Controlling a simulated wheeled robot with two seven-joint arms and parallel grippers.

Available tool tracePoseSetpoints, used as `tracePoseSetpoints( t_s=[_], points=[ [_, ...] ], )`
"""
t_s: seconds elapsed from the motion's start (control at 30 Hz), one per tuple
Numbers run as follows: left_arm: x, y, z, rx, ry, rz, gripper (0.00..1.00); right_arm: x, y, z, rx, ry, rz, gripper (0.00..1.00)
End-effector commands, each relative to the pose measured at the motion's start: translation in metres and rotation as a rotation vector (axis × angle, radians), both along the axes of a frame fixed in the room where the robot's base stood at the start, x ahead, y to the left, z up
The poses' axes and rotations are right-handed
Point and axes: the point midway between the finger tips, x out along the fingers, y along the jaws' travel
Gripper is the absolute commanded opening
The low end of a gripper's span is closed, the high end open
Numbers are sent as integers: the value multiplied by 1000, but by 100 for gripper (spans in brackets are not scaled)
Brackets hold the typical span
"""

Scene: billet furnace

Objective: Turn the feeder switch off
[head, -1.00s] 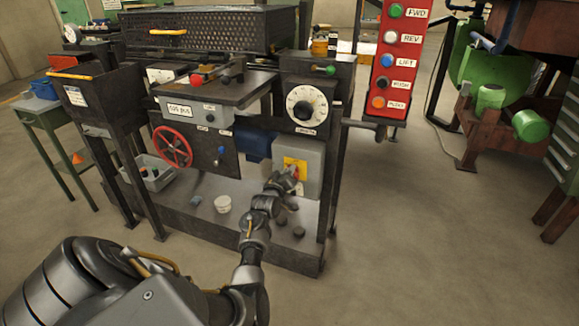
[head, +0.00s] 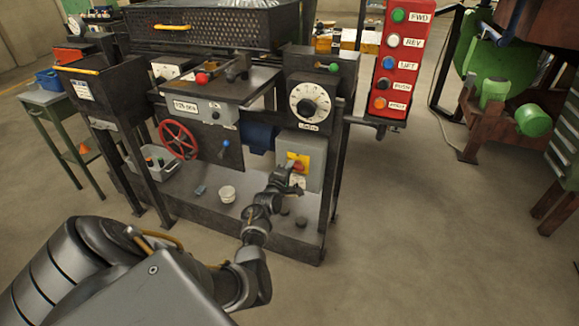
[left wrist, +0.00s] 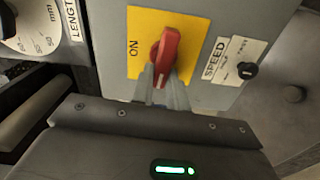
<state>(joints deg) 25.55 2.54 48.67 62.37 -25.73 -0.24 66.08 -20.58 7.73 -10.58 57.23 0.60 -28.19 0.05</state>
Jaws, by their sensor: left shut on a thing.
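The feeder switch is a red rotary handle (head: 297,166) on a yellow plate (head: 304,158), on the front of a grey box. In the left wrist view, the red handle (left wrist: 168,50) runs nearly up and down the picture, slightly tilted. The word ON stands on the yellow plate (left wrist: 140,65) to its left, and the handle does not point at it. My left gripper (left wrist: 161,88) is shut on the lower end of the handle. In the head view, my left gripper (head: 288,177) reaches the switch from below and hides part of it. My right gripper is not in view.
A SPEED knob (left wrist: 246,70) sits beside the plate. Above the box is the LENGTH dial (head: 310,103). A red button panel (head: 394,65) hangs to the right. The floor in front is clear.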

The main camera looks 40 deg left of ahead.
Motion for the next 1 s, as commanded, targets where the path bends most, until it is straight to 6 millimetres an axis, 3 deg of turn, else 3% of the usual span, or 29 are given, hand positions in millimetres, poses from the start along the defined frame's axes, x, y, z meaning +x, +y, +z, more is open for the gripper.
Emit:
tracePoseSetpoints(
  t_s=[0.3, 0.77, 0.8, 0.93, 1.0],
  points=[
    [0, 1, -1, -81, -31, 1, 0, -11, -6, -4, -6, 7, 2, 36],
    [0, 0, -1, -94, -35, 1, 0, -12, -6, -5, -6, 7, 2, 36],
    [0, 0, -1, -94, -34, 1, 18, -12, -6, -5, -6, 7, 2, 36],
    [0, 0, -1, -93, -34, 0, 35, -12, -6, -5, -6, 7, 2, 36],
    [0, 0, -2, -93, -34, 0, 37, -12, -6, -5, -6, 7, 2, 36]
  ],
)
